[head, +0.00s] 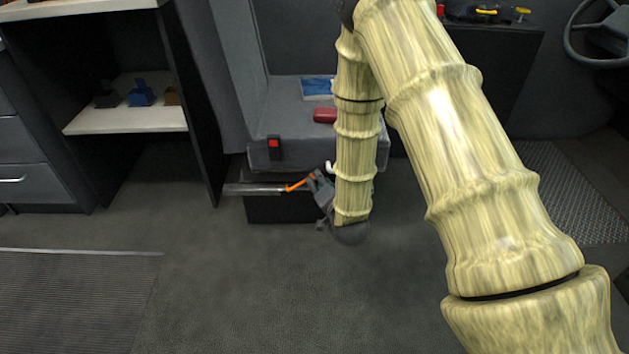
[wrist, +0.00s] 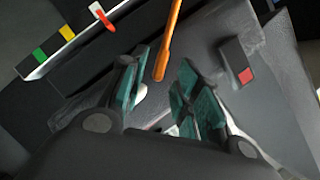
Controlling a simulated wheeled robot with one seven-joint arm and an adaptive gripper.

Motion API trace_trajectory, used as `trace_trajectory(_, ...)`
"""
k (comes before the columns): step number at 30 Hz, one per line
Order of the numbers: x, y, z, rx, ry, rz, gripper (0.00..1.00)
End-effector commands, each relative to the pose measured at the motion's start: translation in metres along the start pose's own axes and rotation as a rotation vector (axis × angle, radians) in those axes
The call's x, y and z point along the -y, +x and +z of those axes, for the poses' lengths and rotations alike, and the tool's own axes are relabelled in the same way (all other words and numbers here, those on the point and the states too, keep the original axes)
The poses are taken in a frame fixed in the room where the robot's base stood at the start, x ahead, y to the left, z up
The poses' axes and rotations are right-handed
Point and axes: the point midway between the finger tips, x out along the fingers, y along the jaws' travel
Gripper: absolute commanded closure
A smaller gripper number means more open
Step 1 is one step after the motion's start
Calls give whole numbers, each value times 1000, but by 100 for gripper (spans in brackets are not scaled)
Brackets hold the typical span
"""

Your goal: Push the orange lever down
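The orange lever (head: 298,184) is a thin bar low at the front of the grey seat. In the wrist view the orange lever (wrist: 171,38) comes down from the top, its near end in line with the gap between my fingers. My gripper (head: 314,187) is beside the lever's right end in the head view, partly hidden by my arm. In the wrist view my gripper (wrist: 164,66) is open, with its green pads apart on either side of the lever's end. I cannot tell whether a pad touches the lever.
A seat buckle with a red button (head: 274,145) is on the seat's front edge; it shows in the wrist view (wrist: 246,76). A strip with green, yellow and red marks (wrist: 54,48) is at upper left. A red box (head: 325,115) lies on the seat. Floor in front is clear.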

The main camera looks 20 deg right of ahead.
Motion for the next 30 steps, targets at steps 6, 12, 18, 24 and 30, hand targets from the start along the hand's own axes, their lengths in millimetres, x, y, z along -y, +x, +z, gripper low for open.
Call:
trace_trajectory(6,-2,32,2,0,-1,-1,68)
trace_trajectory(12,-1,47,1,1,0,0,68)
trace_trajectory(18,0,50,0,1,0,0,68)
trace_trajectory(24,0,50,0,1,0,0,75)
trace_trajectory(30,0,50,0,1,0,0,100)
